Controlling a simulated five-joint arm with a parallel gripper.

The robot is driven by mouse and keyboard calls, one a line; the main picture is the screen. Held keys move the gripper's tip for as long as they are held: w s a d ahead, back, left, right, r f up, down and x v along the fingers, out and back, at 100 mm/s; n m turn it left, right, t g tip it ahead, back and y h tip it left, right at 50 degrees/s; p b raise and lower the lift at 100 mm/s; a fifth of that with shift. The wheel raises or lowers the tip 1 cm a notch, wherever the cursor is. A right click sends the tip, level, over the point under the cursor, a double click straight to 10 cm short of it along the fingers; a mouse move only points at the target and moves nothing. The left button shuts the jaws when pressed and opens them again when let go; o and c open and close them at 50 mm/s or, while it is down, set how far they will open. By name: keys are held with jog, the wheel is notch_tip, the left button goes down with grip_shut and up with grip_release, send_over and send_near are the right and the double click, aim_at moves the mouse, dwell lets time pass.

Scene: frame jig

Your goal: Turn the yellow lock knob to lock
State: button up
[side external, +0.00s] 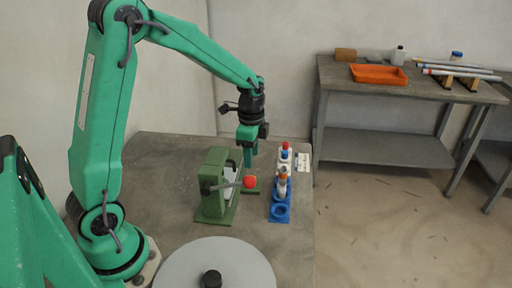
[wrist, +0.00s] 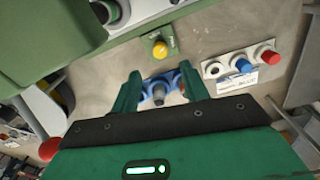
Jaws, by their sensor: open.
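The yellow lock knob (wrist: 160,50) sits on a small green plate (wrist: 152,43) with a label beside it in the wrist view. I cannot make out the knob in the side view, where my gripper and a red ball handle crowd that spot. My gripper (wrist: 160,72) is open and empty, with its two green fingers spread. In the wrist view the knob lies just beyond the fingertips, between their lines. In the side view my gripper (side external: 249,160) points down behind the red ball. The exact gap to the knob cannot be judged.
A green jig (side external: 214,188) with a red ball handle (side external: 249,182) stands beside my gripper. A blue holder (side external: 280,213) with round parts is to its right. A white strip (wrist: 242,64) carries blue and red pegs. An orange tray (side external: 379,75) is on the far bench.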

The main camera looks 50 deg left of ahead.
jog(key=shift+n, duration=1)
jog(key=shift+f, duration=3.9)
grip_shut()
